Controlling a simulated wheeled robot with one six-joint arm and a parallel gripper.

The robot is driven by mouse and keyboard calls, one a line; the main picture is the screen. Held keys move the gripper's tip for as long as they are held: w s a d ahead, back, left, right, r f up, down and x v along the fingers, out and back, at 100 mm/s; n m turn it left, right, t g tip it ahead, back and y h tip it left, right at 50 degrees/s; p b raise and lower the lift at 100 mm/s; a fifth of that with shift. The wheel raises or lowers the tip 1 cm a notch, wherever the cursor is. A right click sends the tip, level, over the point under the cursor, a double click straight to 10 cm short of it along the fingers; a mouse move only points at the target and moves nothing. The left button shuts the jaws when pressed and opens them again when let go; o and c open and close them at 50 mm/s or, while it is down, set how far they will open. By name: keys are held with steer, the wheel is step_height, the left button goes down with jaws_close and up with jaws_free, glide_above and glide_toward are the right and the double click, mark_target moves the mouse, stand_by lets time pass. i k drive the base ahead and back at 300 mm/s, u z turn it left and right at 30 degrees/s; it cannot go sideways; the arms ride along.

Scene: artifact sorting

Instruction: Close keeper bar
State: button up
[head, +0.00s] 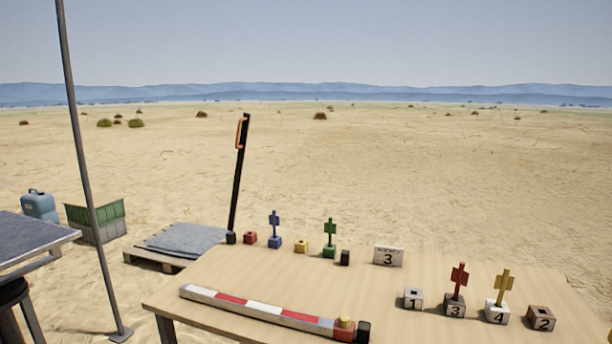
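A long black bar with an orange handle (239,170), which looks like the keeper bar, stands nearly upright at the back left of the table, leaning slightly right. Its lower end is at a small black block (231,238). A second black block (345,258) stands at the right end of the row. Between them are a red block (250,238), a blue block with a blue figure (274,230), a yellow block (301,246) and a green block with a green figure (330,240). The bar is raised clear of this row.
The wooden table (225,275) also bears a red-and-white striped bar (265,310), a "3" sign (388,256) and several numbered blocks at right, two holding red (459,280) and yellow (503,285) figures. A thin grey pole (85,165) stands left. The table's middle is clear.

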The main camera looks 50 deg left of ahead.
mark_target(246, 120)
steer(key=u, duration=2.6)
steer(key=i, duration=0.85)
steer(key=u, duration=0.05)
